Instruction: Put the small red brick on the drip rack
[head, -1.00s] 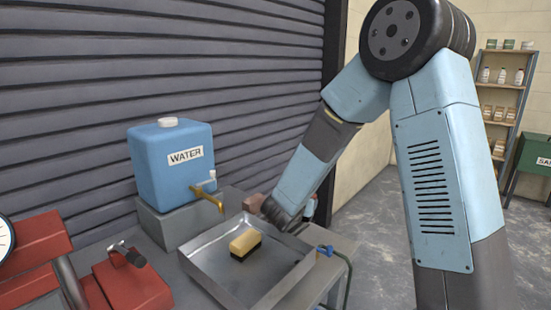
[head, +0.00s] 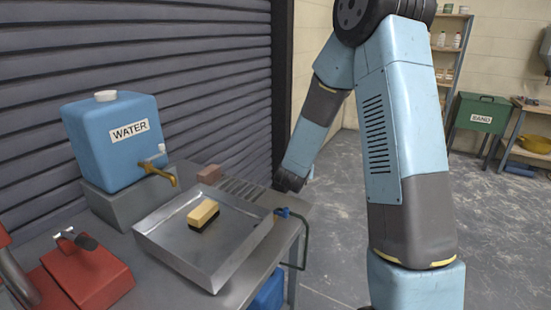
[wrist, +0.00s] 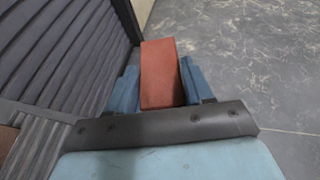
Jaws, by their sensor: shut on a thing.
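In the wrist view a red brick (wrist: 160,75) is gripped between the blue fingers of my gripper (wrist: 158,88). Behind it only the door and floor show. In the head view my gripper (head: 291,181) is at the far right end of the bench, and its wrist hides the held brick. The drip rack (head: 240,189), a row of grey slats, lies behind the metal tray, left of my gripper. Its slats also show at the lower left of the wrist view (wrist: 52,140). No brick shows on the visible slats.
A metal tray (head: 165,243) holds a yellow and black sponge (head: 203,215). Another brownish-red brick (head: 208,174) lies left of the rack. A blue water tank (head: 115,145) with a brass tap stands behind the tray. A green hose (head: 306,240) hangs at the bench's right edge. Floor to the right is open.

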